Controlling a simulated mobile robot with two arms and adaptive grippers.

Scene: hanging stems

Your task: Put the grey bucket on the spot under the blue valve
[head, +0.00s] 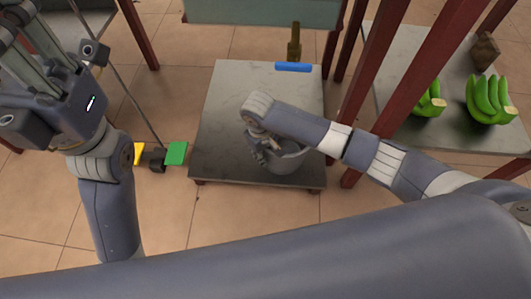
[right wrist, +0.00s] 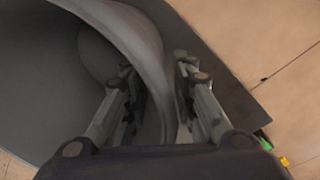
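The grey bucket (head: 290,163) stands on a low grey stone-topped table (head: 225,110), near its front edge. A blue bar-shaped handle (head: 293,66), which looks like the blue valve, shows at the table's far edge below a brass-brown fitting (head: 294,45). My right gripper (head: 265,148) is at the bucket's left rim in the head view. In the right wrist view its fingers (right wrist: 156,85) lie on both sides of the bucket wall (right wrist: 145,45) and appear closed on it. My left gripper (head: 25,30) is raised at the upper left, away from the bucket; its tips are not clear.
A green block (head: 177,153), a yellow piece (head: 139,153) and a black piece (head: 157,160) show left of the table, by a thin slanted rod. Dark red posts (head: 375,75) stand at the right. Green bananas (head: 488,99) are on another table. The stone top behind the bucket is clear.

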